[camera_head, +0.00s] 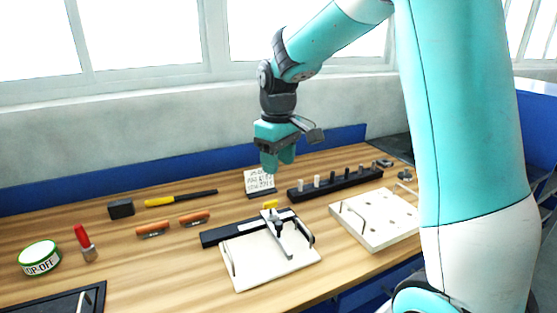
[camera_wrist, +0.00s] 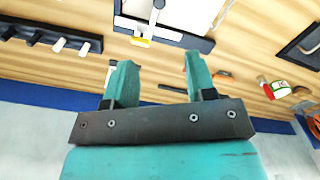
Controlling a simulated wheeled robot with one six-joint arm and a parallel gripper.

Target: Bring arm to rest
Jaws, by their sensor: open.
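My gripper (camera_head: 277,163) hangs from my raised teal arm above the back of the wooden bench (camera_head: 150,262). Its jaws point down, apart from the things on the bench. In the wrist view the two teal fingers of my gripper (camera_wrist: 155,78) stand apart with nothing between them. The bench top (camera_wrist: 180,68) shows beyond the fingertips there.
A black rack with pegs (camera_head: 345,183) and a white board with holes (camera_head: 360,232) are at right. A lettered card (camera_head: 258,181) stands below my gripper. Tools and a green-rimmed tub (camera_head: 40,258) are at left.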

